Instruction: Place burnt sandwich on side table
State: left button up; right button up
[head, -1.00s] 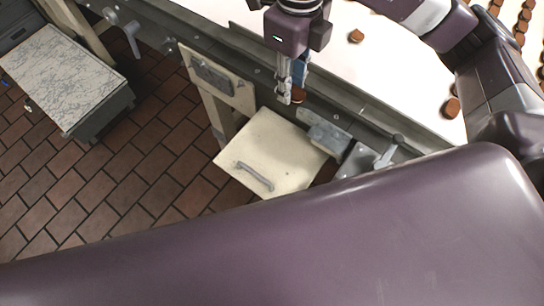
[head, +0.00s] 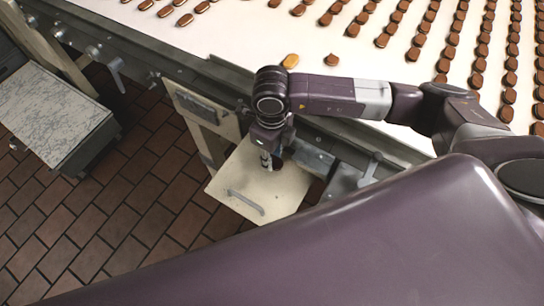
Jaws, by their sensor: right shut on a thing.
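My right gripper (head: 272,162) points down beside the near edge of the conveyor, above a cream panel with a handle. It is shut on a brown sandwich, which is mostly hidden by the gripper now. The side table with a grey-white marble top (head: 45,112) stands at the far left, well away from the gripper; its top looks bare. My left gripper is not in view.
The white conveyor belt (head: 230,35) carries many brown sandwiches in rows and one lighter orange one (head: 290,61). A metal rail with levers (head: 115,72) runs along its edge. The cream panel (head: 262,185) juts out below. Brown tiled floor (head: 125,190) lies open between panel and side table.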

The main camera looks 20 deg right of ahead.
jog(key=shift+f, duration=0.7)
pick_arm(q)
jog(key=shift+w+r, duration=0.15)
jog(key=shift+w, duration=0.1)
pick_arm(e)
jog(key=shift+f, duration=0.25)
jog(key=o, duration=0.8)
jog(key=shift+r, duration=0.1)
jog(key=shift+r, duration=0.1)
